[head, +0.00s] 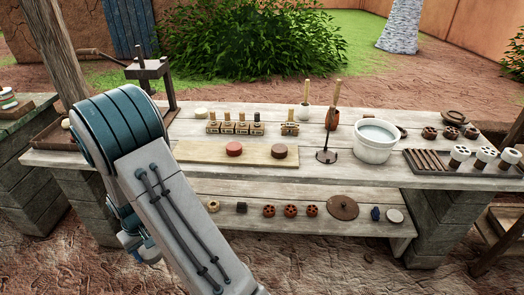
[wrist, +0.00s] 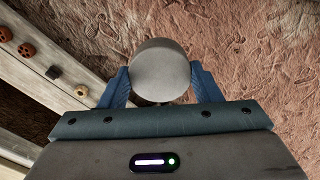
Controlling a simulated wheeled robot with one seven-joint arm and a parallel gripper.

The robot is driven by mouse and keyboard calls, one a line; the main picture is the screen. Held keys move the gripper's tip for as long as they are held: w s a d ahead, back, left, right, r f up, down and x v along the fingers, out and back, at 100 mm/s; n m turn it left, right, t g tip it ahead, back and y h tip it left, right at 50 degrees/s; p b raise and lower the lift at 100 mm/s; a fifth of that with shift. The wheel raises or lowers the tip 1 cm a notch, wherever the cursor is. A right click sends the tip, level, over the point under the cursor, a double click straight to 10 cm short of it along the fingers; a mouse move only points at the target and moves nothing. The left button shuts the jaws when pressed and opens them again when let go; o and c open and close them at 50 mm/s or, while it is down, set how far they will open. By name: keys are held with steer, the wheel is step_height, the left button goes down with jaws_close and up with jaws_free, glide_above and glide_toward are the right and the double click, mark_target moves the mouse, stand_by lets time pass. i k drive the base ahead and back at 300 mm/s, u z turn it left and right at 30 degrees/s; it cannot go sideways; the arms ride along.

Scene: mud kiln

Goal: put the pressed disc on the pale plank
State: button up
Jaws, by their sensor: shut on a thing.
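The pressed disc (wrist: 161,66) is a plain grey-beige round piece, seen in the wrist view between the two blue fingers of my gripper (wrist: 160,82). My gripper is shut on it and holds it above bare earth, in front of the bench. The pale plank (head: 203,152) lies on the bench top in the head view, left of the middle.
Stamped blocks with pegs (head: 232,127) stand behind the plank. A dark upright tool (head: 327,154) and a white bucket (head: 376,142) stand to its right. A dark press (head: 150,75) stands at the back left. The lower shelf (head: 330,226) holds several small pieces.

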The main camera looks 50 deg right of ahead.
mark_target(191, 150)
steer(key=z, duration=1.1)
